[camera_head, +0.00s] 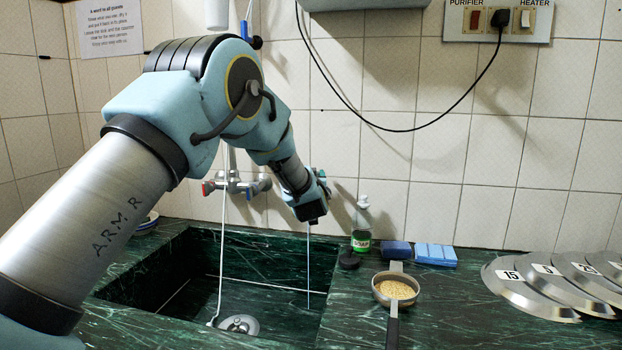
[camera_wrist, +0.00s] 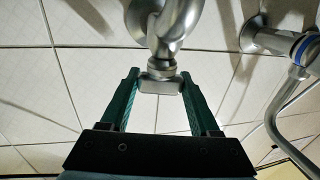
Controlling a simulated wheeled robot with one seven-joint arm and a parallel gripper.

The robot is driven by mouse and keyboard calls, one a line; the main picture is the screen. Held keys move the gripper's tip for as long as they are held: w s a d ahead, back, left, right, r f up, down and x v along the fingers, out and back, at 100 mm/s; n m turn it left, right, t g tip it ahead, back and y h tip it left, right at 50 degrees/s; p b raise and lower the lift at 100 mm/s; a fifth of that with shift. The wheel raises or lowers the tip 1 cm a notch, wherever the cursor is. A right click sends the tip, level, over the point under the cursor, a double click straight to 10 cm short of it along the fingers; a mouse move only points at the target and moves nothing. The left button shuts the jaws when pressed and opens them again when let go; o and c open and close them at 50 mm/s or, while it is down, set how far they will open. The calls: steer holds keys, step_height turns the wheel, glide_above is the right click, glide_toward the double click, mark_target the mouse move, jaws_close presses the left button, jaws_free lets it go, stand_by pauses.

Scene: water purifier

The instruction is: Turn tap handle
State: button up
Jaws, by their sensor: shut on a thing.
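In the wrist view, the metal tap handle (camera_wrist: 161,84) hangs below a curved chrome tap body (camera_wrist: 168,35). The two teal fingers of my gripper (camera_wrist: 160,77) stand on either side of the handle and are shut on it. In the head view, my gripper (camera_head: 321,181) is close to the tiled wall, right of the mixer tap (camera_head: 235,183) with red and blue parts. My arm hides much of this area, and the held handle cannot be made out clearly there.
A dark green sink (camera_head: 150,272) lies below my arm. A soap bottle (camera_head: 361,225), blue sponges (camera_head: 435,254) and a strainer of grain (camera_head: 396,289) stand to its right. Numbered metal plates (camera_head: 530,287) lie farther right. A black cable (camera_head: 345,105) hangs on the wall.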

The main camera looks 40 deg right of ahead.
steer(key=n+t+y+p, duration=0.1)
steer(key=n+t+y, duration=0.1)
steer(key=y, duration=0.1)
steer(key=shift+r, duration=0.15)
steer(key=shift+n+t+y+p, duration=1)
steer(key=shift+n+y, duration=0.3)
steer(key=shift+y, duration=0.5)
steer(key=o, duration=1.4)
steer(key=shift+c, duration=0.2)
steer(key=b+v, duration=0.3)
steer(key=v, duration=0.8)
steer(key=shift+f, duration=0.25)
steer(key=shift+w, duration=0.1)
